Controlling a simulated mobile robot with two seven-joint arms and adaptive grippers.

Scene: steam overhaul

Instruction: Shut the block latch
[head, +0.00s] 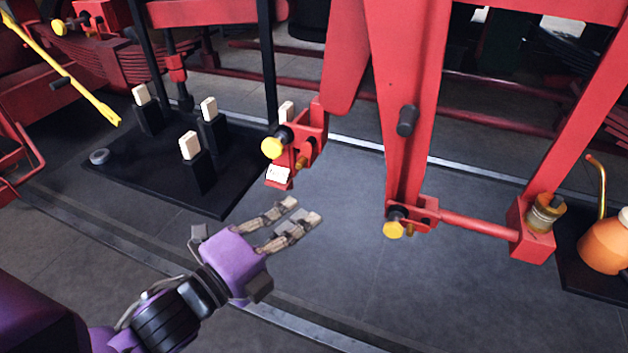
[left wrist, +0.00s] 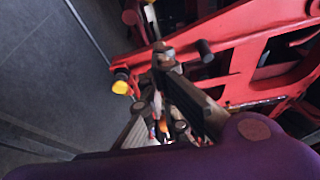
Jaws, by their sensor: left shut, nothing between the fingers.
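A red block (head: 308,139) with a yellow knob (head: 272,148) and a small white tag hangs at the middle of the head view. A second red block (head: 421,209) with a yellow knob (head: 393,230) sits low on the red upright, to the right. I cannot tell which of them is the block latch, or its state. My purple left gripper (head: 304,210) is shut and empty, below the first block and left of the second, apart from both. In the left wrist view, a yellow knob (left wrist: 121,87) shows left of the fingers. My right gripper is not in view.
A black base (head: 150,178) with several white-topped levers stands at the left. A red rod (head: 478,226) runs right from the second block to a red end block. An orange oil can (head: 604,246) stands at the far right. The grey floor (head: 350,270) in front is clear.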

